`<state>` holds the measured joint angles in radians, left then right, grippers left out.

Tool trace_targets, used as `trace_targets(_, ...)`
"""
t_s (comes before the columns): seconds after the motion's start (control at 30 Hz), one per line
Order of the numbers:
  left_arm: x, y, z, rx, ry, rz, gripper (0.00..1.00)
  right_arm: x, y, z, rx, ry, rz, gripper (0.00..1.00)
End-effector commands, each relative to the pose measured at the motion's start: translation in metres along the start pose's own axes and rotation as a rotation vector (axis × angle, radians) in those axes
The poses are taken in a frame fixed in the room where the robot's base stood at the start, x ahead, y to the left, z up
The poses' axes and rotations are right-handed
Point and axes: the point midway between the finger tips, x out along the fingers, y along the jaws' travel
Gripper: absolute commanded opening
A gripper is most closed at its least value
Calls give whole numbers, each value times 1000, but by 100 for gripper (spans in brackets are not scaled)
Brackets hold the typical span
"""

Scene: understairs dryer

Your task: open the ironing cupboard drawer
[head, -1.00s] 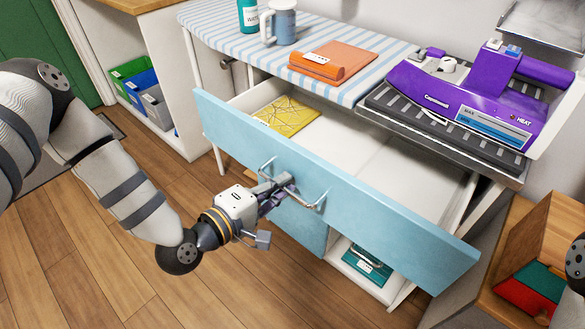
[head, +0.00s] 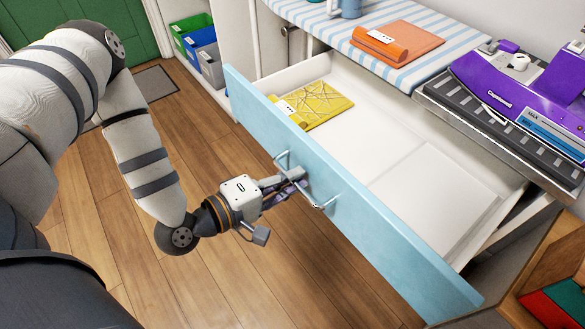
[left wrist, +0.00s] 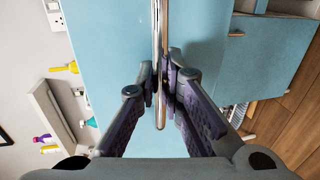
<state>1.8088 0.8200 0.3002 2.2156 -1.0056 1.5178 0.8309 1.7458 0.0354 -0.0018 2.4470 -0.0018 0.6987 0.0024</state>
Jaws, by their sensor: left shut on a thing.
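The ironing cupboard drawer has a light blue front (head: 345,215) and stands pulled well out in the head view, with its white inside (head: 400,165) showing. My left gripper (head: 296,178) is shut on the drawer's metal bar handle (head: 322,204), near its left end. In the left wrist view the handle (left wrist: 160,50) runs between the two purple-grey fingers (left wrist: 160,90), against the blue front (left wrist: 105,45). A yellow patterned folder (head: 318,103) lies inside the drawer at the left. My right gripper is not in view.
A striped ironing top (head: 350,35) with an orange folder (head: 398,42) is above the drawer. A purple machine (head: 510,85) stands at the right. A wooden box (head: 545,265) is at the lower right, close to the drawer's right end. Wooden floor (head: 130,240) lies clear in front.

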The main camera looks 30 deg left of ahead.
Motion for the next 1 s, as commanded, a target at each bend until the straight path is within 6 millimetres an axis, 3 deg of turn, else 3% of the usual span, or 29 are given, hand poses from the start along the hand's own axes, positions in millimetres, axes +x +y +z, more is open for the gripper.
trace_targets(0.03, 0, 0, 1, -1, -2, 1, 0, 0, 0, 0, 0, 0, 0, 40)
trace_targets(0.07, 0, 0, 1, -1, -3, 1, 13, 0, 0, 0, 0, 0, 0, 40)
trace_targets(0.13, 0, 0, 1, -1, -2, 1, 29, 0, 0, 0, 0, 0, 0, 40)
trace_targets(0.63, -4, 0, 0, -1, 0, -2, 30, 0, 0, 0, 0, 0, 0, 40)
trace_targets(0.77, -30, -1, 0, -2, 2, -4, 30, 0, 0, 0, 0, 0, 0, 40)
trace_targets(1.0, -93, -1, 0, -1, 2, -3, 30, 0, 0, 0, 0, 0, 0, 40)
